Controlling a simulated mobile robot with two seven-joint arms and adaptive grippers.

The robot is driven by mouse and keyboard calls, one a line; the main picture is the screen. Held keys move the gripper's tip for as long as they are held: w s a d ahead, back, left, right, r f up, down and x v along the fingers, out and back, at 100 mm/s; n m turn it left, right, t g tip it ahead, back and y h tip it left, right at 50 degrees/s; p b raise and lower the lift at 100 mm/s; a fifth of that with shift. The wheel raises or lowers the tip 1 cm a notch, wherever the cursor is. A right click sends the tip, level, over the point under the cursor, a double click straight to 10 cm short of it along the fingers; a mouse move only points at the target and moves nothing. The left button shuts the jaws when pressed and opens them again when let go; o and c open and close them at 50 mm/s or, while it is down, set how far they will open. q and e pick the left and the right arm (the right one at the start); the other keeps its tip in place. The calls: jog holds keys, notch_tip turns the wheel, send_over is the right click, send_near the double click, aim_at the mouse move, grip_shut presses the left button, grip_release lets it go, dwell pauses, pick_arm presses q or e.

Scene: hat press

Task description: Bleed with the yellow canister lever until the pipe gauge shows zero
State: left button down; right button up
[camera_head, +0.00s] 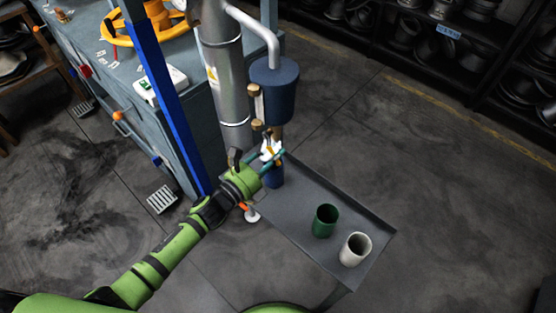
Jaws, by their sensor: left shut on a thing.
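The dark blue canister (273,95) hangs beside the vertical metal pipe (222,75), joined to it by a bent pipe at the top. My left gripper (271,152) is below the canister, shut on the small yellow lever, which its fingers mostly hide. A round gauge (180,4) shows at the top edge beside the pipe; it is cut off and I cannot read it. My right gripper is not in view.
A grey tray table (297,205) stands below the canister. On it are a green cup (326,220), a white cup (355,249) and a blue cup (274,178) partly behind my gripper. The blue press bench with a yellow handwheel (160,32) stands left. Shelves with dark moulds fill the back right.

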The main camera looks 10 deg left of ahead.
pick_arm(q)
jog(key=shift+w+a+f+m+b, duration=0.15)
jog(key=shift+w+a+m+b, duration=0.3)
jog(key=shift+m+b, duration=0.75)
jog(key=shift+w+a+f+m+b, duration=0.1)
jog(key=shift+w+a+m+b, duration=0.35)
jog(key=shift+m+b, duration=0.75)
jog(key=shift+w+a+f+m+b, duration=0.2)
jog(key=shift+a+m+b, duration=0.5)
jog(key=shift+m, duration=0.9)
jog(key=shift+w+r, duration=0.1)
jog(key=shift+r, duration=0.05)
jog(key=c, duration=1)
grip_release()
jog(key=shift+d, duration=0.1)
